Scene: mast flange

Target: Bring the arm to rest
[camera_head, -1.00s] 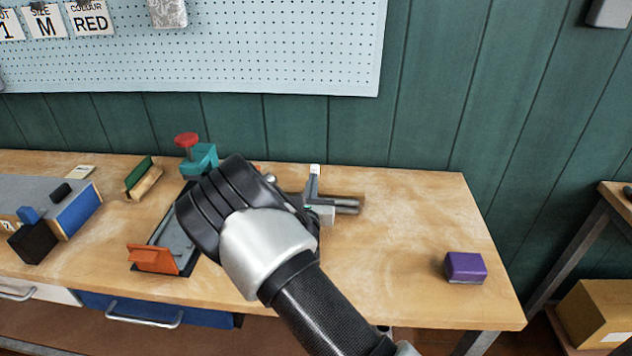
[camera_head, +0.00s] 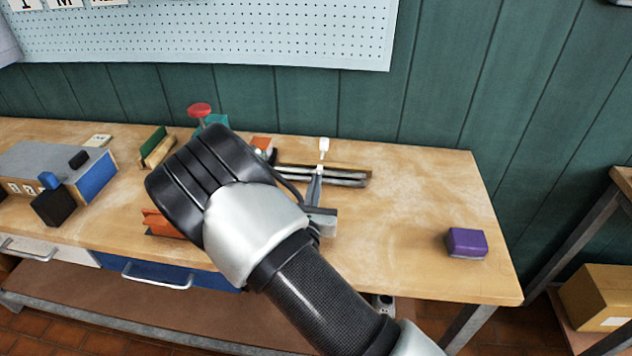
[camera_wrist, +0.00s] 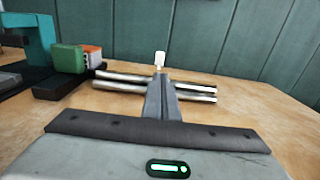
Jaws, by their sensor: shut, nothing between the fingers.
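In the wrist view my gripper (camera_wrist: 160,62) is shut and I see nothing held between the fingers. It points toward the green wall, above or in front of some metal rods (camera_head: 350,181) on the bench; I cannot tell the exact height. The rods (camera_wrist: 200,97) show on both sides of the fingers in the wrist view. My forearm and wrist hide part of the bench behind them.
The wooden bench (camera_head: 410,220) is clear on the right except for a purple block (camera_head: 467,243). A teal vise-like piece with a red knob (camera_head: 199,110), a green-topped brush (camera_head: 155,146) and a grey-blue box (camera_head: 60,170) stand left. An orange piece (camera_head: 160,222) is partly hidden by my arm.

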